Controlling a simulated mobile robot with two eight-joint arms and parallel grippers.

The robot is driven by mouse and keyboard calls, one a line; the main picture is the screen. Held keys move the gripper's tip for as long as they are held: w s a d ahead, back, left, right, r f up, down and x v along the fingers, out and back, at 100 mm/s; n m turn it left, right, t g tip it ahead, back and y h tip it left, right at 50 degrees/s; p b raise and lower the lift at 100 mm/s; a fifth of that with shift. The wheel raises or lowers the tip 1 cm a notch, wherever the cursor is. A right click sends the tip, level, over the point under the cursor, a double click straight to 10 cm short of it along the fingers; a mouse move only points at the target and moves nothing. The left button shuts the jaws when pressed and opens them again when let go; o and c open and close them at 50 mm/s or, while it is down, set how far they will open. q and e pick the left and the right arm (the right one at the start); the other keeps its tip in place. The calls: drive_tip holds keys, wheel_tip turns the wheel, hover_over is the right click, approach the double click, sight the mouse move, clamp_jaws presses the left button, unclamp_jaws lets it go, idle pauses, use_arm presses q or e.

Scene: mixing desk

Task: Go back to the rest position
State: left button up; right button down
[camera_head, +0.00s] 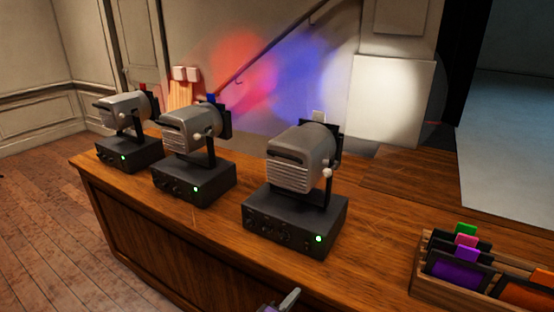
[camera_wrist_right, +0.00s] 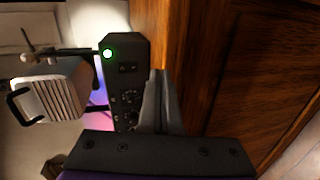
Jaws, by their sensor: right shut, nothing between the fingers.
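My right gripper (camera_head: 288,301) shows only as a small piece at the bottom edge of the head view, in front of the desk's front edge. In the right wrist view my right gripper's fingers (camera_wrist_right: 160,95) are together with nothing between them. Beyond them are the dark base (camera_wrist_right: 126,75) of a lamp and the wooden desk (camera_wrist_right: 235,60). The gripper looks apart from the lamp. My left gripper is in neither view.
Three grey lamps stand on the desk (camera_head: 225,225): left (camera_head: 125,112), middle (camera_head: 190,130) and right (camera_head: 300,160). Each has a lit green light. A wooden rack (camera_head: 425,285) of coloured filters sits at right. Floor (camera_head: 40,235) is clear at left.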

drive_tip(key=s+d+m+g+y, duration=0.2)
drive_tip(key=s+d+m+g, duration=0.35)
drive_tip(key=s+d, duration=0.6)
drive_tip(key=s+d+f+m+g+y, duration=0.25)
drive_tip(key=s+m+y, duration=0.3)
drive_tip(key=s, duration=0.95)
use_arm(q)
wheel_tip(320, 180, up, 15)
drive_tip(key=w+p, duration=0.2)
drive_tip(key=p, duration=1.1)
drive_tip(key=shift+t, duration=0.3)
use_arm(e)
wheel_tip(320, 180, up, 14)
drive_tip(key=w, duration=0.2)
drive_tip(key=shift+a+r+t+y, duration=0.25)
drive_tip(key=shift+t+y, duration=0.05)
drive_tip(key=shift+y, duration=0.05)
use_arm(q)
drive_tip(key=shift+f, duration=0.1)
